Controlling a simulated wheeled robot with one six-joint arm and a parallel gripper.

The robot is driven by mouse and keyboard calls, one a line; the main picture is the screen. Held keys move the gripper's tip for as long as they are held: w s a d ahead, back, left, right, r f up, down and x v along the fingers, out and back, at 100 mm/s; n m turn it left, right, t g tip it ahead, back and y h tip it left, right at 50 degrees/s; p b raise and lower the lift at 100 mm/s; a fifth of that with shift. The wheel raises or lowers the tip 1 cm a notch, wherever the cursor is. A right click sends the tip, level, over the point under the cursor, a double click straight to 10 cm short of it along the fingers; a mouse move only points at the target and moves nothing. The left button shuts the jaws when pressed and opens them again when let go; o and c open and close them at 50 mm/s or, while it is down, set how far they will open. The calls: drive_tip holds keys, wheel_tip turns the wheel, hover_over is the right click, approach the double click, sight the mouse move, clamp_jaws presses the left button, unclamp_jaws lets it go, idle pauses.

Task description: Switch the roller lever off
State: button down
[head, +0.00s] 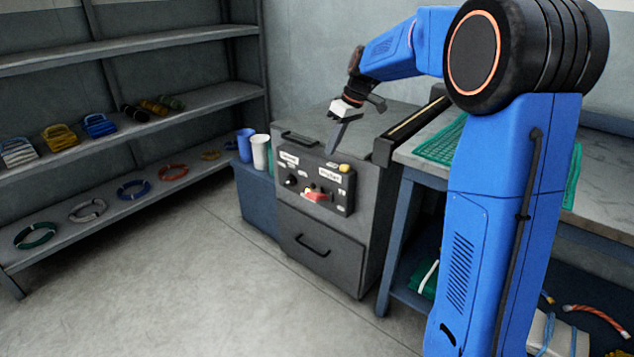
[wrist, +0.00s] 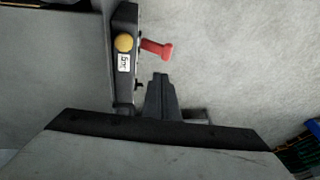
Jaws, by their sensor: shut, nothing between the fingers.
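A red lever (head: 316,196) sticks out from the lower middle of a dark control panel (head: 340,205) on the front of a grey cabinet. In the wrist view the red lever (wrist: 157,48) points right, away from the panel (wrist: 122,85), seen nearly edge-on. My gripper (head: 333,150) is above the panel's upper edge, pointing down, in the head view. In the wrist view my gripper (wrist: 160,76) is shut and empty, just below the lever in the picture, apart from it. The small lettering near the lever is too small to read.
A yellow button (head: 345,168) and a dark knob (head: 291,181) sit on the same panel. A workbench with green netting (head: 440,145) stands to the right. Cups (head: 260,151) stand left of the cabinet, near shelves (head: 130,125). The floor in front is clear.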

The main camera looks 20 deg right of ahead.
hover_over(310, 199)
drive_tip(key=w+d, duration=0.1)
drive_tip(key=d, duration=0.2)
wheel_tip(310, 199, down, 12)
drive_tip(key=shift+w+f, duration=0.1)
drive_tip(key=shift+w, duration=0.05)
drive_tip(key=shift+a+f, duration=0.2)
drive_tip(key=shift+f, duration=0.15)
drive_tip(key=shift+s+a+f+t+h, duration=0.6)
drive_tip(key=shift+s+a+t+h, duration=0.15)
drive_tip(key=shift+h, duration=0.15)
drive_tip(key=shift+s+a+f+n+t+h, duration=0.2)
drive_tip(key=shift+a+f+t+h, duration=0.15)
drive_tip(key=shift+f+h, duration=0.15)
drive_tip(key=shift+s+a+f+n+t+h, duration=0.1)
drive_tip(key=shift+s+a+f+t+h, duration=0.15)
drive_tip(key=shift+f+h, duration=0.2)
wheel_tip(310, 199, down, 6)
drive_tip(key=a, duration=0.1)
drive_tip(key=shift+s+a+f, duration=0.15)
drive_tip(key=shift+s+f, duration=0.1)
drive_tip(key=shift+s, duration=0.15)
